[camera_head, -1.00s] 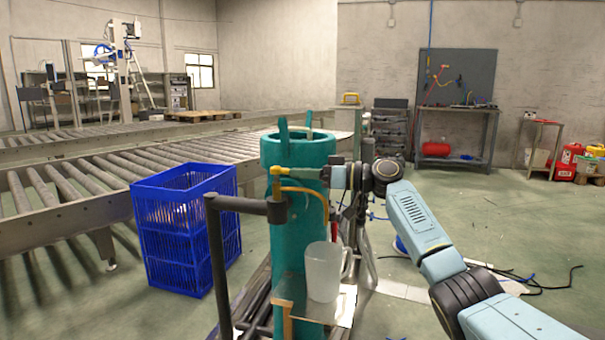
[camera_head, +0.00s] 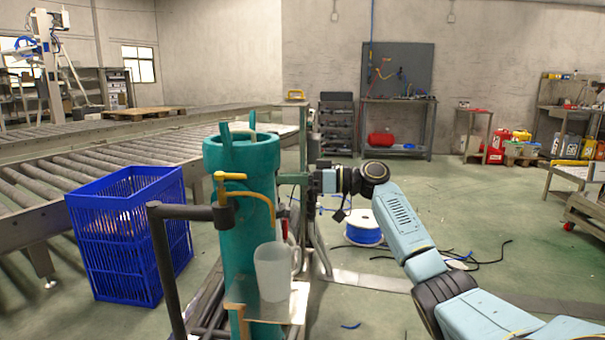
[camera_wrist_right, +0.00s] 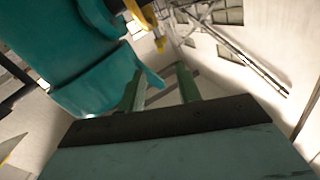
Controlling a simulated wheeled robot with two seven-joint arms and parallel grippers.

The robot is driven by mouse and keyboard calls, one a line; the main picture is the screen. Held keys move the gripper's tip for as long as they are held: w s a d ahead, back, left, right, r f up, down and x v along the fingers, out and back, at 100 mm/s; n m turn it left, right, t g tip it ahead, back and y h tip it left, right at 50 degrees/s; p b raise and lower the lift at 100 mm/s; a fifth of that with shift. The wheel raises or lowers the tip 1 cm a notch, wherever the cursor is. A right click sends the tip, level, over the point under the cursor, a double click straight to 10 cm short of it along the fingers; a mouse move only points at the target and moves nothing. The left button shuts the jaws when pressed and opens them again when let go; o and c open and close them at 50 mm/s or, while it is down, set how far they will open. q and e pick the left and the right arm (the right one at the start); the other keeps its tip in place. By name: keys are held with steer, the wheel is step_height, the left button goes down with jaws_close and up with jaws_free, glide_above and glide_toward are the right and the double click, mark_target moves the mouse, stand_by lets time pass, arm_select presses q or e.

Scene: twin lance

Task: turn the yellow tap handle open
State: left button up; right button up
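The yellow tap handle (camera_head: 231,176) is a short bar on top of a yellow stem, in front of the teal cylinder (camera_head: 240,245). A thin yellow spout (camera_head: 262,198) curves from the tap to the right, above a frosted white jug (camera_head: 272,272). My right gripper (camera_head: 284,179) is to the right of the handle, beside the cylinder and apart from the handle. In the right wrist view its two green fingers (camera_wrist_right: 160,85) stand apart with nothing between them. A yellow part (camera_wrist_right: 145,18) shows beyond them there. My left gripper is not in view.
A dark pipe (camera_head: 180,212) with a bend stands left of the tap. The jug stands on a small metal shelf (camera_head: 293,312). A blue crate (camera_head: 120,245) and a roller conveyor (camera_head: 110,160) are at the left. A cable spool (camera_head: 363,228) and loose cables lie behind my right arm.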

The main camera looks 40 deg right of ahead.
steer(key=v, duration=0.3)
steer(key=shift+s+d, duration=0.1)
steer(key=shift+s, duration=0.05)
stand_by(0.5)
